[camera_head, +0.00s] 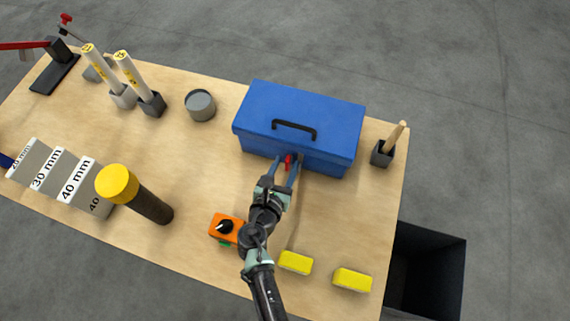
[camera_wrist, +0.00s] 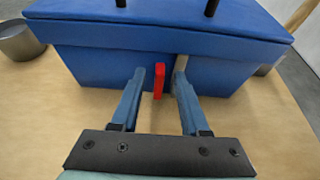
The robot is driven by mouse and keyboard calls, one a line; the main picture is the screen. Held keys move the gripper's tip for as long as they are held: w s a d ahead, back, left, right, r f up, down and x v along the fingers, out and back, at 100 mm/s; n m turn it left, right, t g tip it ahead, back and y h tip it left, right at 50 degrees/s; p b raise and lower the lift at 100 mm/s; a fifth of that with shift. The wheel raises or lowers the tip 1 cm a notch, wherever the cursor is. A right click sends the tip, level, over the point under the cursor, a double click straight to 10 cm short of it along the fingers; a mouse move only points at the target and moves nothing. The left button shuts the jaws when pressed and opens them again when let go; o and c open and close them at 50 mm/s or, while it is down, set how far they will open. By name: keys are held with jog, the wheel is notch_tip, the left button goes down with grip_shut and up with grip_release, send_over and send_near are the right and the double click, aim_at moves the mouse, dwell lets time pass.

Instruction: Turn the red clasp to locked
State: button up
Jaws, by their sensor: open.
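A blue toolbox (camera_head: 302,115) with a black handle (camera_head: 294,128) on its lid stands on the wooden table, lid down. Its front face fills the upper part of the wrist view (camera_wrist: 110,65). The red clasp (camera_wrist: 159,81) is a small upright bar on the middle of that front face; it also shows in the head view (camera_head: 289,160). My gripper (camera_wrist: 154,78) is open in front of the box, with one blue finger on each side of the clasp. The right finger is closer to the clasp than the left. I cannot tell whether either finger touches it.
On the table (camera_head: 330,225) are a grey round tin (camera_head: 200,105), an orange box with a black knob (camera_head: 226,228), two yellow blocks (camera_head: 296,262), and a yellow-topped black cylinder (camera_head: 150,205). A dark holder (camera_head: 382,154) with a wooden handle stands right of the toolbox. A dark bin (camera_head: 430,270) is beyond the table's right edge.

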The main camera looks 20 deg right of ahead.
jog(key=shift+c, duration=0.2)
grip_shut()
jog(key=shift+s, duration=0.1)
jog(key=m+b, duration=0.1)
jog(key=m+t+y+b, duration=0.1)
jog(key=d+m+y+b, duration=0.1)
jog(key=b, duration=0.1)
jog(key=shift+s+f+m+t, duration=0.3)
jog(key=shift+f, duration=0.1)
jog(key=m+b, duration=0.1)
jog(key=m+t+b, duration=0.1)
jog(key=b, duration=0.1)
jog(key=shift+s+d+f+y, duration=0.15)
jog(key=shift+d+f+y, duration=0.1)
jog(key=shift+y, duration=0.15)
jog(key=shift+d+m+t+b, duration=0.1)
jog(key=shift+m+t+b, duration=0.3)
jog(key=shift+m+b, duration=0.65)
jog(key=shift+s+r+y, duration=0.1)
jog(key=shift+y, duration=0.2)
